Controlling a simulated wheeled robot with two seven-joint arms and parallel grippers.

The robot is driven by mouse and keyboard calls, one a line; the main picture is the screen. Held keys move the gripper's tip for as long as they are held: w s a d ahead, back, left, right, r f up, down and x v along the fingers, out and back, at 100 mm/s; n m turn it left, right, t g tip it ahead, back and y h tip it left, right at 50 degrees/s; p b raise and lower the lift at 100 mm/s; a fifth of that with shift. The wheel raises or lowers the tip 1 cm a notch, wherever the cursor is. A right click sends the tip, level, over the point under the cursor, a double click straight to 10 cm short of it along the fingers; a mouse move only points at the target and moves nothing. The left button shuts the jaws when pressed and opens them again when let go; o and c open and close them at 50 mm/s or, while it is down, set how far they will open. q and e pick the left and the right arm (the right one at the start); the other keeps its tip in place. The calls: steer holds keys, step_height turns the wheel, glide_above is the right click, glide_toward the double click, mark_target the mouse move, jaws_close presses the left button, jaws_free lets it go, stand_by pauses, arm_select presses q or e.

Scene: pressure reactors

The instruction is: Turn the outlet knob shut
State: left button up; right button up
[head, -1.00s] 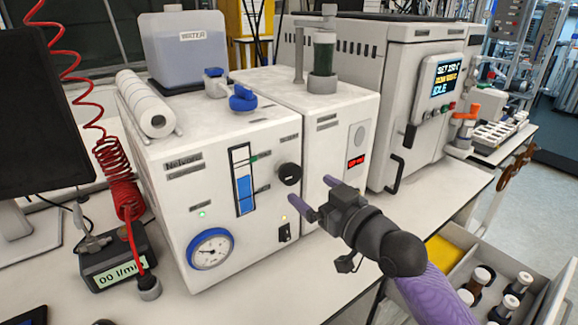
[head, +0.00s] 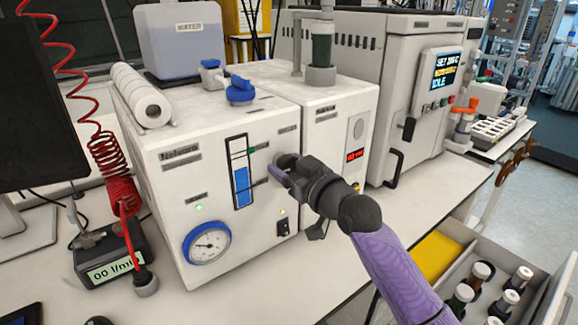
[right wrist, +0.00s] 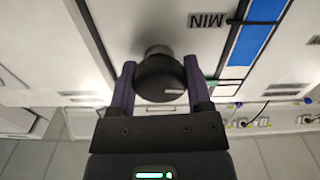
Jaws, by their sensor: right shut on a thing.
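A round black knob (right wrist: 160,78) with a short pale mark sits on the white front panel of the reactor unit (head: 190,215). In the right wrist view it lies between the two purple fingers of my right gripper (right wrist: 160,85), which is shut on it. In the head view the right gripper (head: 281,168) reaches the panel from the right and hides most of the knob. A label reading MIN (right wrist: 207,20) is on the panel near the knob. My left gripper is in no view.
A blue level gauge (head: 242,185), a round pressure dial (head: 208,243) and a black switch (head: 283,227) are close by on the panel. Blue valve handles (head: 240,91) are on top. A drawer of vials (head: 480,272) stands open at lower right.

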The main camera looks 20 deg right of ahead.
steer(key=c, duration=0.3)
steer(key=shift+r+m+p, duration=0.15)
steer(key=shift+m+p, duration=0.95)
steer(key=shift+c, duration=0.2)
steer(key=m+p, duration=0.2)
steer(key=m, duration=0.1)
steer(key=shift+m, duration=0.4)
steer(key=m+p, duration=0.2)
steer(key=m, duration=0.3)
steer(key=m+p, duration=0.1)
steer(key=m, duration=0.4)
steer(key=shift+m+p, duration=0.3)
steer(key=shift+m, duration=0.1)
steer(key=o, duration=1.3)
steer(key=shift+s, duration=0.15)
